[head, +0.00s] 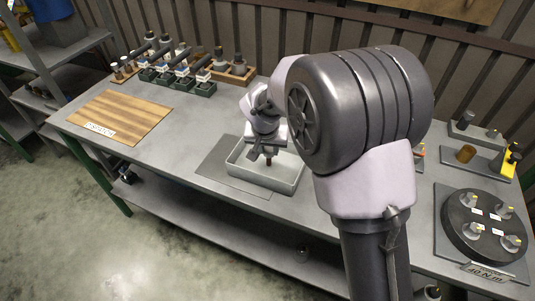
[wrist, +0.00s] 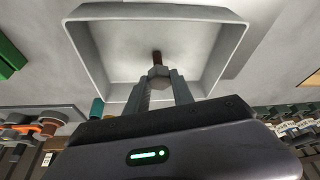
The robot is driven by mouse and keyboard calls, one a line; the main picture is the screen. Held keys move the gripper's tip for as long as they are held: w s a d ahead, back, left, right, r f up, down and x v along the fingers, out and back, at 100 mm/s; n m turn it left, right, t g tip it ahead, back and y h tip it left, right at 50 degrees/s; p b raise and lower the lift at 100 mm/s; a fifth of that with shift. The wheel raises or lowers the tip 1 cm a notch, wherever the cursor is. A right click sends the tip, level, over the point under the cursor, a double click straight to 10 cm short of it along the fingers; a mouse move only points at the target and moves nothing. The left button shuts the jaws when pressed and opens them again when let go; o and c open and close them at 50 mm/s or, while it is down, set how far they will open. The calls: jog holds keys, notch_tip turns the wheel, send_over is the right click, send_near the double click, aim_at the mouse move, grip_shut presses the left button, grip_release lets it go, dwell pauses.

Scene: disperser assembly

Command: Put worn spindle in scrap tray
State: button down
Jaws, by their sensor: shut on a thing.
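My gripper (head: 266,142) is over the light grey scrap tray (head: 240,172), near the middle of the bench. In the wrist view its two fingers (wrist: 160,82) are shut on the worn spindle (wrist: 157,71), a grey part with a reddish-brown end. That end also shows below the fingers in the head view (head: 268,162). It points down toward the tray, within its outline; I cannot tell whether it touches the floor. In the wrist view the tray's pale walls (wrist: 84,45) surround the spindle, and its visible floor is bare. The spindle's upper part is hidden between the fingers.
A dark grey mat (head: 215,165) lies left of the tray. A striped wooden board (head: 120,116) with a label lies farther left. Racks of parts (head: 190,85) stand at the back. A round dark fixture (head: 485,225) is at the right. My arm hides the bench's middle right.

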jog(key=shift+f, duration=0.1)
jog(key=shift+f, duration=0.15)
jog(key=c, duration=1.1)
grip_release()
